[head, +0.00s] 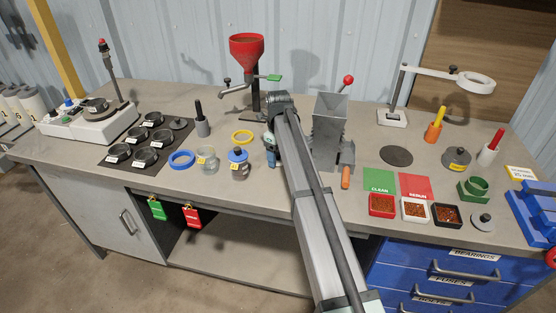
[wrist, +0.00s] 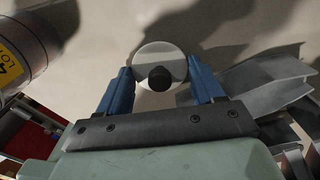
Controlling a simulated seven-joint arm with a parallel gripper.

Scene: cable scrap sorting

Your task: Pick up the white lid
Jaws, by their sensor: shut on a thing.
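The white lid (wrist: 147,58) is a pale round disc with a dark knob in its middle. In the wrist view it sits between the two blue fingers of my gripper (wrist: 160,78), which are shut on its sides. The grey tabletop (wrist: 110,35) shows behind it; I cannot tell how high above it the lid is. In the head view my gripper (head: 271,147) is at the middle of the bench, largely covered by my arm, and the lid is hidden there.
A grey hopper (head: 328,137) stands close on the right. A labelled container (wrist: 25,45) is near in the wrist view.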

